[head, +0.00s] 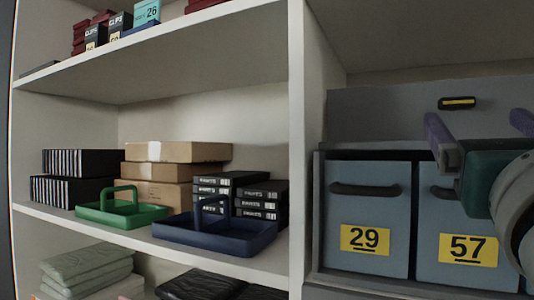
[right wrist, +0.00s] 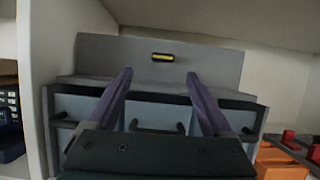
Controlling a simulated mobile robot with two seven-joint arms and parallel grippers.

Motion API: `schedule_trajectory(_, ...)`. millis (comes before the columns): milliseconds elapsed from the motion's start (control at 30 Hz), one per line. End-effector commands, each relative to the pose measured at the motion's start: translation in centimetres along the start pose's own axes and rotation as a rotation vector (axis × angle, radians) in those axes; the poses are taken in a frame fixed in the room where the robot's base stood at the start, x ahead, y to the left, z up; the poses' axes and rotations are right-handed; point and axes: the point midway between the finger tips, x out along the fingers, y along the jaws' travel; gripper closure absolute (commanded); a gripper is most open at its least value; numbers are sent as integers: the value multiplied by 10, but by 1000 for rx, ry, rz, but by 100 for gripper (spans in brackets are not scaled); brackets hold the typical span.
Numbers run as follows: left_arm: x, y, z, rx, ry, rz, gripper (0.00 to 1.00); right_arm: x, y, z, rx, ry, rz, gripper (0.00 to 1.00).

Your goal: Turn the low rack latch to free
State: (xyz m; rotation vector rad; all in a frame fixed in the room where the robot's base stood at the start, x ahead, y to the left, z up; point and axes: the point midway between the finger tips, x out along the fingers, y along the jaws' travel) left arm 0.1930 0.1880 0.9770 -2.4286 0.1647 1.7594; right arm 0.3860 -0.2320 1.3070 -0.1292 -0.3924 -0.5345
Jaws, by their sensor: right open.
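The latch (head: 457,103) is a small dark piece with a yellow bar lying nearly level. It sits on the upright grey back panel (head: 385,112) of the low rack, above the bins. It also shows in the right wrist view (right wrist: 163,57), ahead of and between my fingers. My right gripper (head: 476,116) is open, with purple fingers apart and nothing between them. In the right wrist view my right gripper (right wrist: 158,75) points at the panel, with its tips a little below the latch and apart from it. My left gripper is not in view.
Blue-grey bins numbered 29 (head: 368,205) and 57 (head: 470,220) stand in the rack below the panel. A shelf upright (head: 297,150) is to the left. Green (head: 122,212) and blue (head: 215,233) trays sit on the shelf. An orange bin (right wrist: 280,163) is at lower right.

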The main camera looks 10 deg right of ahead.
Motion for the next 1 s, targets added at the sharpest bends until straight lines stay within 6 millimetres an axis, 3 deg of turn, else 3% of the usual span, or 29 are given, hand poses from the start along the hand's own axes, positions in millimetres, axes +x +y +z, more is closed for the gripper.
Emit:
schedule_trajectory(167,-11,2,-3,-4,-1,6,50,19,-2,0,22,15,-14,15)
schedule_trajectory(400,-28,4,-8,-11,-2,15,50,66,-3,0,19,13,-12,15)
schedule_trajectory(600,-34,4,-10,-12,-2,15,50,92,-3,-3,18,14,-12,15)
schedule_trajectory(1000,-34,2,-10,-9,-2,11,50,99,-3,-5,19,15,-12,17)
